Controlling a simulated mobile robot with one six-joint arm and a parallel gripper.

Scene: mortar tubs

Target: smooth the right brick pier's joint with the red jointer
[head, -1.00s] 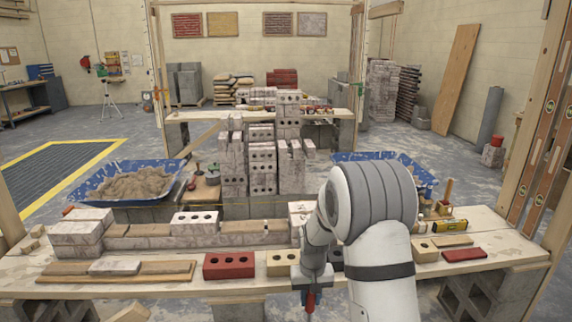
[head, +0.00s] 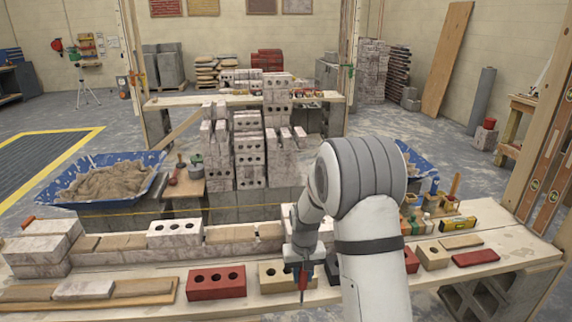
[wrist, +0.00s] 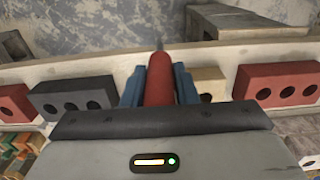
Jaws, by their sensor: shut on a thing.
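My gripper (head: 303,268) is shut on the red jointer (wrist: 160,82), whose red handle sits between the two blue fingers in the wrist view. In the head view the red jointer (head: 303,277) hangs tip down at the front of the workbench, beside a cream brick. Its metal tip is only partly visible. A group of whitish brick stacks stands behind the bench. The rightmost and tallest stack (head: 278,115) looks like the right brick pier, but I cannot be sure. My arm hides part of the area right of it. The jointer is apart from the stacks.
The workbench (head: 480,285) carries a red brick (head: 217,281), a cream brick (head: 272,276) and several others along its front. A low brick row (head: 175,234) lies behind them. Blue mortar tubs (head: 100,180) stand behind. A yellow level (head: 462,222) lies at right.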

